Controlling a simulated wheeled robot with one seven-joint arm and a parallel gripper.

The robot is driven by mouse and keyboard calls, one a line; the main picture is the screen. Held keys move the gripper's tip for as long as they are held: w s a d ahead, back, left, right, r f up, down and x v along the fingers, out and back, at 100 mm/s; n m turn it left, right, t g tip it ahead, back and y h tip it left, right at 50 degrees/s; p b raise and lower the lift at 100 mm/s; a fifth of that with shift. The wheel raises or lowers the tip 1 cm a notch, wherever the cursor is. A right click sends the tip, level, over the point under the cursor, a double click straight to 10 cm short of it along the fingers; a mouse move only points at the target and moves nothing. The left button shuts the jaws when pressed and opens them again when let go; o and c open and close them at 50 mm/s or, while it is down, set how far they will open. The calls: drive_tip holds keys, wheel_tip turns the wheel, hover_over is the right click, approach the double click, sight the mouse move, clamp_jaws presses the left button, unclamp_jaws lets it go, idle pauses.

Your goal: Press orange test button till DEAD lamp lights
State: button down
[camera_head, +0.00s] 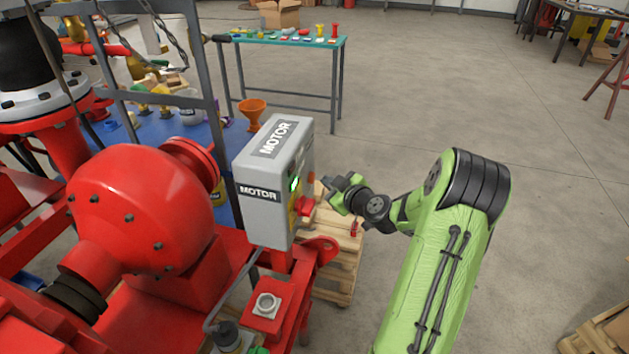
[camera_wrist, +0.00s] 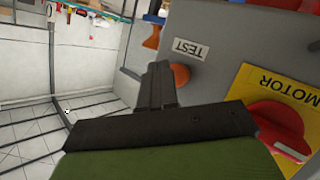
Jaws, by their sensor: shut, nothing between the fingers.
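The orange test button (camera_wrist: 181,75) sits on the grey face of the motor box (camera_head: 268,170), beside a TEST label (camera_wrist: 191,49). My gripper (camera_wrist: 158,68) is shut and empty. Its tip is just left of the button in the wrist view and overlaps its edge; I cannot tell whether they touch. In the head view my gripper (camera_head: 334,194) is to the right of the box, level with its side face. A small green light (camera_head: 294,185) glows on that face; its lettering is too small to read. I cannot make out a DEAD lamp.
A red rotary handle (camera_wrist: 276,128) on a yellow MOTOR plate (camera_wrist: 294,92) is right of my gripper in the wrist view. A large red pump (camera_head: 140,205) stands left of the box. A wooden pallet (camera_head: 340,262) lies below. Open floor extends to the right.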

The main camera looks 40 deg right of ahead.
drive_tip(key=s+d+b, duration=0.1)
drive_tip(key=s, duration=0.1)
drive_tip(key=s+d+b, duration=0.2)
idle(0.4)
